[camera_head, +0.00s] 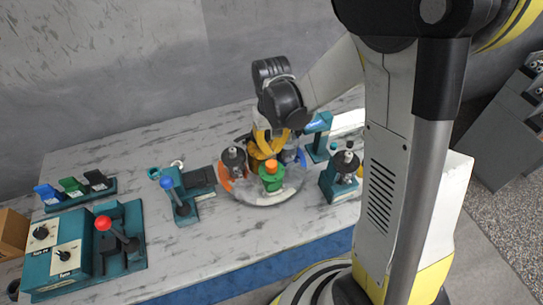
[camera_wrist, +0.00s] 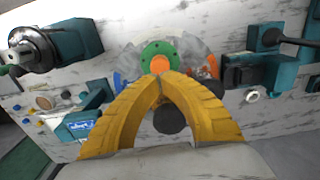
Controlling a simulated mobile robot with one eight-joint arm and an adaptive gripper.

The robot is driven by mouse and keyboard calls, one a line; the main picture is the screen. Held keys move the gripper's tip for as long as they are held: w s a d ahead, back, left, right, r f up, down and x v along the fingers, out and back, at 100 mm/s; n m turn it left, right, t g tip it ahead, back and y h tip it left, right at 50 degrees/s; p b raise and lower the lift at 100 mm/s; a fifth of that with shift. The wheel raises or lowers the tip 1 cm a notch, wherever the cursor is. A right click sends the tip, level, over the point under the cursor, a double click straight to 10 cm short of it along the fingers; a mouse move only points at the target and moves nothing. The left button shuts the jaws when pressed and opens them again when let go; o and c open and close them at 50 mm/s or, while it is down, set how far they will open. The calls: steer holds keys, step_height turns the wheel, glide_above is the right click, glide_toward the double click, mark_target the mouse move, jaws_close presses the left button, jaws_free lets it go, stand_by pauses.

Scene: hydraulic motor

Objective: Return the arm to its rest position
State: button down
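My arm reaches over the marble-topped table from the right in the head view. My gripper (camera_head: 268,150) is over the back part of a round turntable (camera_head: 262,198). In the wrist view its two yellow fingers (camera_wrist: 162,75) meet at the tips, with nothing seen held between them. A green flanged part with an orange centre (camera_head: 271,176) sits on the turntable in front of the gripper; it also shows beyond the fingertips in the wrist view (camera_wrist: 160,58). A dark round part (camera_wrist: 170,117) shows below, between the fingers. The fingertips' height above the turntable is hard to tell.
A teal lever station (camera_head: 178,195) stands left of the turntable, and a teal fixture (camera_head: 341,174) stands right. A control box (camera_head: 58,254) and a red-knobbed lever (camera_head: 104,224) are at front left. A grey wall (camera_head: 110,60) rises behind the table.

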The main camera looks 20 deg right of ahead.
steer(key=shift+r+p, duration=0.4)
steer(key=shift+r, duration=0.45)
steer(key=shift+s+r+b, duration=0.2)
steer(key=shift+r+b, duration=0.05)
steer(key=shift+b, duration=0.35)
steer(key=s+r+t+b, duration=0.2)
steer(key=s+t+b, duration=0.5)
steer(key=s+b, duration=0.5)
steer(key=shift+s+r, duration=0.15)
steer(key=shift+r, duration=0.25)
stand_by(0.4)
